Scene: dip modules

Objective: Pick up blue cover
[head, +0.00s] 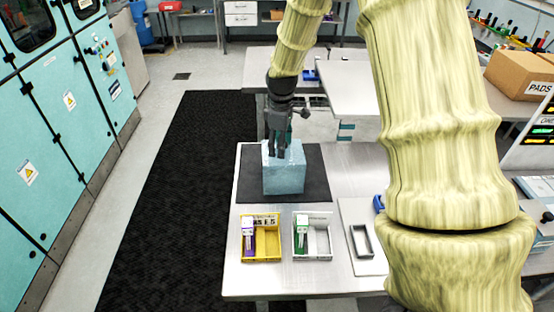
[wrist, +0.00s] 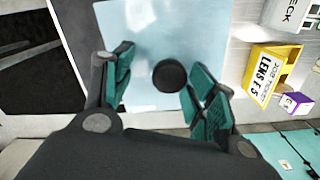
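The blue cover (head: 285,180) is a pale blue box standing on a dark mat on the metal table. In the wrist view its flat top (wrist: 145,35) carries a round black knob (wrist: 169,76). My gripper (head: 278,150) is over the cover, pointing down. In the wrist view my gripper (wrist: 163,88) is open, with green-padded fingers on either side of the knob. The knob is nearer the right finger, and a gap shows on the left. Whether the right finger touches it is unclear. What is under the cover is hidden.
The dark mat (head: 318,190) lies under the cover. In front are a yellow tray (head: 268,243), a white and green tray (head: 321,243) and a white board (head: 362,212) with a grey frame (head: 361,241). My arm's large link hides the table's right side.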

